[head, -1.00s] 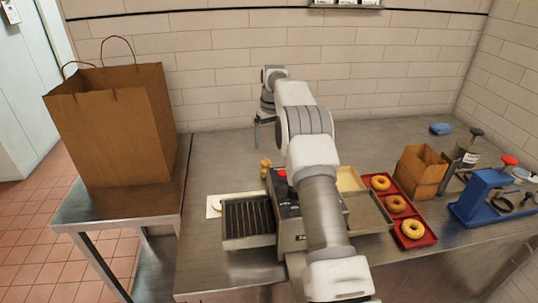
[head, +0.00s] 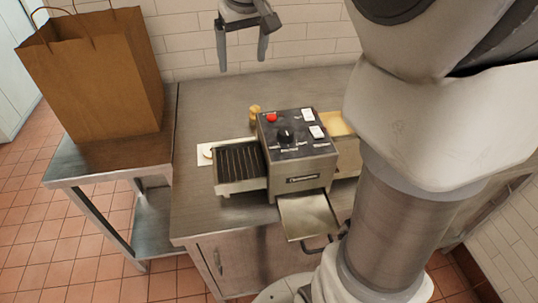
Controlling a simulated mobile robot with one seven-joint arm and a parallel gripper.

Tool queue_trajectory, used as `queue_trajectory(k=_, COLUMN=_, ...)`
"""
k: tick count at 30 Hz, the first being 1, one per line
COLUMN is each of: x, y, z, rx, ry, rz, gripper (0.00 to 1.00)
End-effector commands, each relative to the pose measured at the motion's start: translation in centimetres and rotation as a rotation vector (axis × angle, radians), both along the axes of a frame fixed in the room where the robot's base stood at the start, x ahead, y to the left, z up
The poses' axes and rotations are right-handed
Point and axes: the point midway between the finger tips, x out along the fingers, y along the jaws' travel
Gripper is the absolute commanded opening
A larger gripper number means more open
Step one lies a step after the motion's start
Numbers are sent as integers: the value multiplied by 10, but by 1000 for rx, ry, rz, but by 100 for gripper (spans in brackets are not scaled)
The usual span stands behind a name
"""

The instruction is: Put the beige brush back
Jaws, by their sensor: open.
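A small beige, upright, knobbed object (head: 255,112) stands on the steel table just behind the left rear corner of the toaster-like machine; it may be the beige brush, but it is too small to be sure. A white card or mat (head: 203,156) lies left of the machine, with a small pale rounded thing (head: 207,152) on it, partly hidden by the grill tray. My gripper (head: 242,64) is open and empty, fingers pointing down, in front of the back wall and above the table's rear, apart from the beige object.
The machine (head: 298,160) has a ribbed tray (head: 240,163) on its left and a metal tray (head: 308,215) at its front. A brown paper bag (head: 92,75) stands on the left side table. My arm hides the right of the table. The table's rear left is clear.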

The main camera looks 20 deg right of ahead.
Motion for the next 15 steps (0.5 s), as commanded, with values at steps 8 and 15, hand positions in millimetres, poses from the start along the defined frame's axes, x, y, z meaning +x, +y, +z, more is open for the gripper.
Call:
queue_trajectory(k=8, x=-104, y=23, z=1, rx=11, ry=-67, rz=-17, gripper=90)
queue_trajectory(k=15, x=-183, y=35, z=-27, rx=25, ry=-119, rz=-34, gripper=90)
